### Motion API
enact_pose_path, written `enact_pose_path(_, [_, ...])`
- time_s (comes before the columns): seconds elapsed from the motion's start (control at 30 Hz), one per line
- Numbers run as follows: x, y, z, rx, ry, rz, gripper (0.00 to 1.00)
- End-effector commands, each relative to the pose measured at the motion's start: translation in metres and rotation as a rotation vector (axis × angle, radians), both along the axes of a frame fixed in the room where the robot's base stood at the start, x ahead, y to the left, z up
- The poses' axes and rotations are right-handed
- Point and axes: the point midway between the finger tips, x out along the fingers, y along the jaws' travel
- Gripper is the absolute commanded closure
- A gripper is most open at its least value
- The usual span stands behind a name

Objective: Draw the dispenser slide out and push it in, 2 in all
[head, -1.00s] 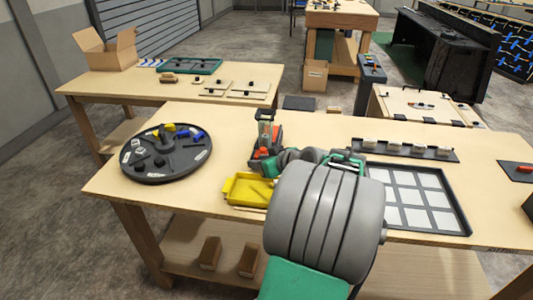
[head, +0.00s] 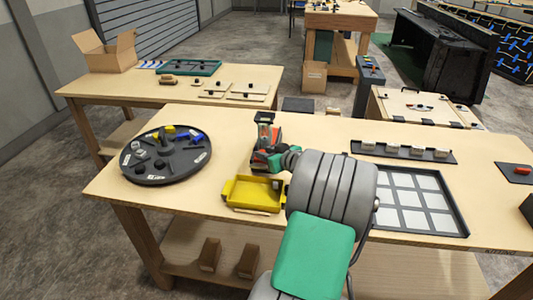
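The dispenser (head: 265,128) stands upright on the bench, left of the middle, with a dark top, a clear column and orange-red parts lower down. My gripper (head: 264,158) is at the dispenser's lower front, at the end of my arm that reaches in from the right. Its fingers are small and blend with the dispenser's dark and red parts, so I cannot tell whether they are open or shut on the slide. The slide itself and how far out it stands cannot be made out. A yellow tray (head: 254,206) lies just in front of the dispenser.
A round dark tray (head: 150,178) with several small parts is to the left. A grid tray (head: 455,215) of pale squares and a dark strip (head: 440,157) with several white blocks are to the right. Bare bench lies between the round tray and the dispenser.

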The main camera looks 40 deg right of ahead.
Motion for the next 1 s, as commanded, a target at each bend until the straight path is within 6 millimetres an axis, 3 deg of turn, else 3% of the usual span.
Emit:
enact_pose_path(0.3, [-0.0002, 0.0000, 0.0002, 0.000, 0.000, 0.000, 0.99])
enact_pose_path(1.0, [-0.0003, 0.0000, 0.0004, 0.000, 0.000, 0.000, 1.00])
